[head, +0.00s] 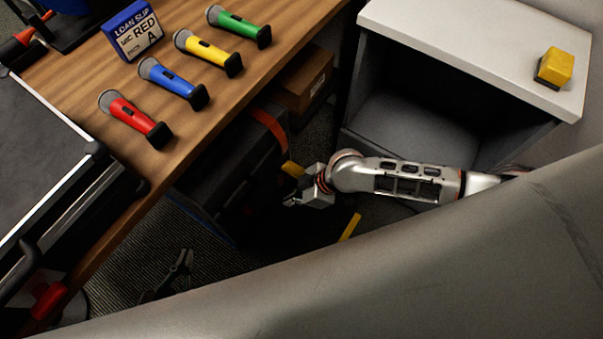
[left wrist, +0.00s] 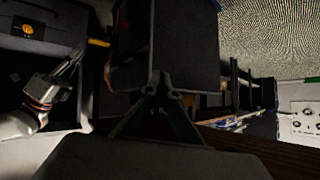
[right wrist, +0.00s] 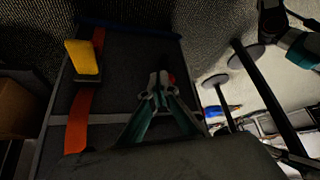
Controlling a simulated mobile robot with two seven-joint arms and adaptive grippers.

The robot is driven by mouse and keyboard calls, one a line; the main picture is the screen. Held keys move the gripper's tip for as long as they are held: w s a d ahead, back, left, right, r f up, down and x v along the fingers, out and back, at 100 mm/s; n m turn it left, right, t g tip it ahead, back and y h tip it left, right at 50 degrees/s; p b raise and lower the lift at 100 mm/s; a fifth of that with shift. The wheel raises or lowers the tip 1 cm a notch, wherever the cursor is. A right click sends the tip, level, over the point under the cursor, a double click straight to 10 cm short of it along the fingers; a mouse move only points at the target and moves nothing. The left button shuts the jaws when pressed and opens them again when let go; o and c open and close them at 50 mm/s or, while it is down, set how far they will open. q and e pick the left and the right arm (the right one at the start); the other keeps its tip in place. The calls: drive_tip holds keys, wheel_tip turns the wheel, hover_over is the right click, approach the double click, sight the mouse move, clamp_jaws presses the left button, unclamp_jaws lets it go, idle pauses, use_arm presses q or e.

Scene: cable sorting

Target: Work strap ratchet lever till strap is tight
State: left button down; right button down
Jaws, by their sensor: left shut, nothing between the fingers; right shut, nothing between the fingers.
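A dark case (head: 215,190) stands on the floor below the table, with an orange strap (head: 272,132) around it. In the right wrist view the strap (right wrist: 82,118) runs along the case, and a ratchet with a yellow lever (right wrist: 80,58) sits on it. The lever (head: 292,168) shows in the head view beside my right gripper (head: 294,200). My right gripper (right wrist: 158,82) is shut and empty over the case, to the right of strap and lever, apart from them. My left gripper (head: 186,260) is shut, empty and low beside the case; its closed fingers show in the left wrist view (left wrist: 163,82).
The wooden table (head: 225,105) carries several microphones, a blue loan-slip box (head: 132,30) and a dark case (head: 40,150). A pale cabinet (head: 470,45) with a yellow block (head: 554,67) stands right. A cardboard box (head: 305,80) is behind the strapped case.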

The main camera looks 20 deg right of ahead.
drive_tip(key=m+h, duration=0.1)
drive_tip(key=h, duration=0.1)
approach(295, 171)
drive_tip(key=s+d, duration=0.2)
drive_tip(key=s, duration=0.1)
use_arm(q)
drive_tip(key=shift+a+f, duration=0.25)
use_arm(e)
drive_tip(key=shift+w+d+f, duration=0.15)
drive_tip(key=shift+w+d, duration=0.1)
drive_tip(key=shift+w, duration=0.25)
use_arm(q)
drive_tip(key=shift+s, duration=0.1)
use_arm(e)
drive_tip(key=b+x, duration=0.3)
drive_tip(key=x, duration=0.4)
drive_tip(key=shift+b, duration=0.35)
use_arm(q)
drive_tip(key=shift+w+d+r+h, duration=0.2)
drive_tip(key=shift+w+d, duration=0.1)
drive_tip(key=shift+d, duration=0.25)
drive_tip(key=shift+w+d+r+h, duration=0.15)
drive_tip(key=shift+w+d, duration=0.15)
drive_tip(key=shift+d, duration=0.2)
